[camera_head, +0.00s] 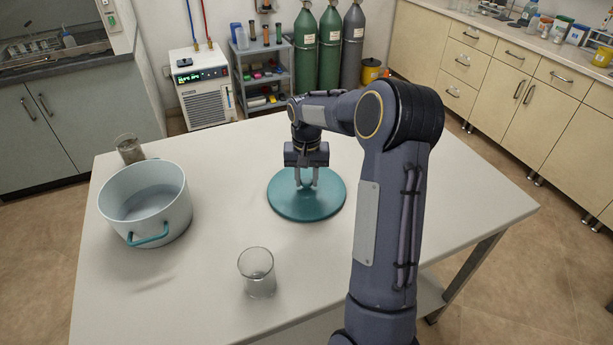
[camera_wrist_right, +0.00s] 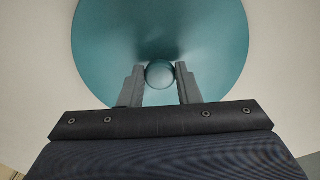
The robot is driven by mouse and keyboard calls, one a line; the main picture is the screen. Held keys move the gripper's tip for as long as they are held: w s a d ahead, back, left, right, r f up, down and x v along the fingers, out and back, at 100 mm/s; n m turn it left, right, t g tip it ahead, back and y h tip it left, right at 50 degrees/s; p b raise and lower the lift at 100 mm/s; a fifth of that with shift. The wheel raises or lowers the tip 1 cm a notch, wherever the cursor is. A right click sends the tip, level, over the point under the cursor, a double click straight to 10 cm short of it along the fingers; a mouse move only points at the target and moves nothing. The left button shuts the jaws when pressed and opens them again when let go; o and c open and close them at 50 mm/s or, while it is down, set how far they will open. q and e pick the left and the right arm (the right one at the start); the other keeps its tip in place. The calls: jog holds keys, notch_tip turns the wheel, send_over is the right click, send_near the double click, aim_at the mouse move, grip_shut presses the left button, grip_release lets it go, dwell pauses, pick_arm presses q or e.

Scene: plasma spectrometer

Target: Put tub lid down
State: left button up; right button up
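The teal round tub lid (camera_head: 287,205) is at the middle of the white table, flat and level. I cannot tell for sure whether it touches the tabletop. My right gripper (camera_head: 306,184) points down over the lid's centre. In the right wrist view the gripper's fingers (camera_wrist_right: 160,76) stand on either side of the lid's round knob (camera_wrist_right: 160,73), close to it or touching it. The lid (camera_wrist_right: 105,45) fills much of that view. The white tub (camera_head: 146,196) with teal handles stands open at the table's left. My left gripper is out of view.
A clear glass beaker (camera_head: 258,275) stands near the table's front. A jar (camera_head: 130,149) with greyish contents stands behind the tub. The white table (camera_head: 225,165) is bare between tub and lid, and right of my arm. Gas cylinders and a shelf stand behind.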

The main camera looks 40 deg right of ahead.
aim_at(306, 181)
jog(key=o, duration=0.4)
jog(key=shift+o, duration=0.2)
notch_tip(306, 181, up, 13)
jog(key=s+a+r+n+t+y, duration=0.1)
jog(key=s+a+r+n+t, duration=0.15)
jog(key=s+a, duration=0.35)
jog(key=s+a+f+n+t+y, duration=0.1)
jog(key=s+a+f+n, duration=0.1)
jog(key=s+a, duration=0.6)
jog(key=s+a+f+n+t+y, duration=0.1)
jog(key=s+a+f, duration=0.3)
jog(key=s+a, duration=0.4)
jog(key=shift+s+a+n+t+y, duration=0.35)
jog(key=shift+s+n+t+y, duration=0.15)
jog(key=shift+s, duration=0.7)
